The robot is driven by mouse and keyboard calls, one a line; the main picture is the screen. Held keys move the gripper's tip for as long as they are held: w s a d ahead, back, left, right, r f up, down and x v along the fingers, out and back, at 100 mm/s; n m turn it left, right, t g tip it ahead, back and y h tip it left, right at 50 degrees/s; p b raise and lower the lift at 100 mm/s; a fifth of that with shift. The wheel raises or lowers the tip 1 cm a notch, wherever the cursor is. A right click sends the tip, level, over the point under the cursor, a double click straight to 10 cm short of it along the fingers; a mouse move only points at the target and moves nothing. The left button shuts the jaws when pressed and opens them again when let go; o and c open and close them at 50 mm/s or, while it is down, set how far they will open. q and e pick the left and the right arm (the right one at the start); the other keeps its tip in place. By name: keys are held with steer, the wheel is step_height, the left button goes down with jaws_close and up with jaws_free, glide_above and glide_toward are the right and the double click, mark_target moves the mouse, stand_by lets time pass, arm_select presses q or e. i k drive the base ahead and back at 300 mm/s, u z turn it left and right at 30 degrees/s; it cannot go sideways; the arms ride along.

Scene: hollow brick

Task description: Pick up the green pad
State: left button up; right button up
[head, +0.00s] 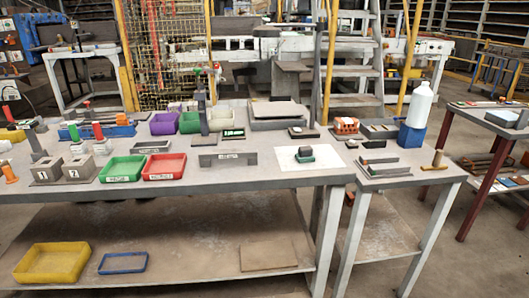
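A small green pad (304,158) lies on a white sheet (325,163) near the front right of the main table. A small grey and white block (306,150) appears to sit on top of it and hides part of its surface. Whether the two are joined, I cannot tell. Neither of my grippers shows in the head view.
On the table (240,181), a grey labelled block (228,159) stands left of the sheet. Red (165,167) and green (122,169) trays lie farther left. An orange hollow brick (346,125) and a white bottle (420,104) on a blue block (411,135) stand right.

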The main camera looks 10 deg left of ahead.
mark_target(305, 154)
steer(key=z, duration=1.3)
steer(key=i, duration=1.95)
steer(key=u, duration=2.95)
